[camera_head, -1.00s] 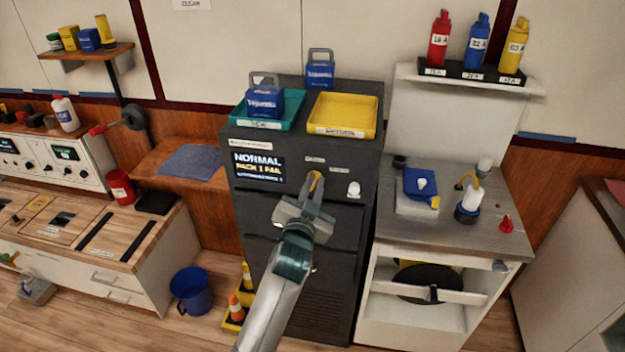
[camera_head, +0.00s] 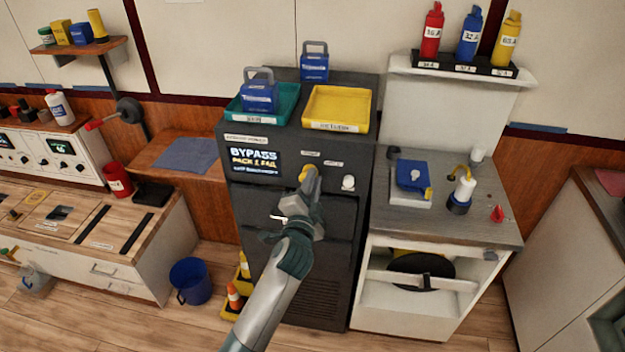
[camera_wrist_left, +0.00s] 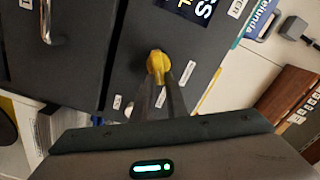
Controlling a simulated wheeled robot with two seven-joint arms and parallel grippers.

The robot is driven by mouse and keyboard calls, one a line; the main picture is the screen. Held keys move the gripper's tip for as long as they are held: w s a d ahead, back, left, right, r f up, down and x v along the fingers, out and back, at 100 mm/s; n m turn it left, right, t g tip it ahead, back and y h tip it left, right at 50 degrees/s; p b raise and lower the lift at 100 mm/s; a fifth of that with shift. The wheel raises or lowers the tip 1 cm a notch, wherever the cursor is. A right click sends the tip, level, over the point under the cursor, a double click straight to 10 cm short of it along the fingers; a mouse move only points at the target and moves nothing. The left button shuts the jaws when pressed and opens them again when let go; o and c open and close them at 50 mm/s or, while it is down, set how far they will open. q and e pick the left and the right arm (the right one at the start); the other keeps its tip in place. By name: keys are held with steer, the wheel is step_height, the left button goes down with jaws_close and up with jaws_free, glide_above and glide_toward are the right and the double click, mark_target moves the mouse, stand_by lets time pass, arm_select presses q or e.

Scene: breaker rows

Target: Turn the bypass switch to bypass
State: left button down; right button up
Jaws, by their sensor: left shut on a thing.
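The yellow bypass switch knob (camera_head: 308,173) sits on the front of the dark cabinet (camera_head: 345,255), right of its display. The display (camera_head: 254,161) reads BYPASS in its top line, with a line about a pack fail below. My left gripper (camera_head: 307,180) reaches up to the knob and is shut on it. In the left wrist view, the yellow knob (camera_wrist_left: 158,66) sits between the fingertips of my left gripper (camera_wrist_left: 160,84). The fingers hide part of the knob. My right gripper is not in view.
A white round knob (camera_head: 348,183) is right of the switch. A grey-topped bench (camera_head: 455,225) stands at the right.

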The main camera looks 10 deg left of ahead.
arm_select(q)
steer(key=c, duration=1.8)
jaws_free()
steer(key=shift+o, duration=0.2)
steer(key=shift+s+f, duration=0.1)
steer(key=shift+s, duration=0.05)
steer(key=s+b, duration=0.4)
steer(key=s, duration=1.3)
steer(key=shift+b, duration=0.3)
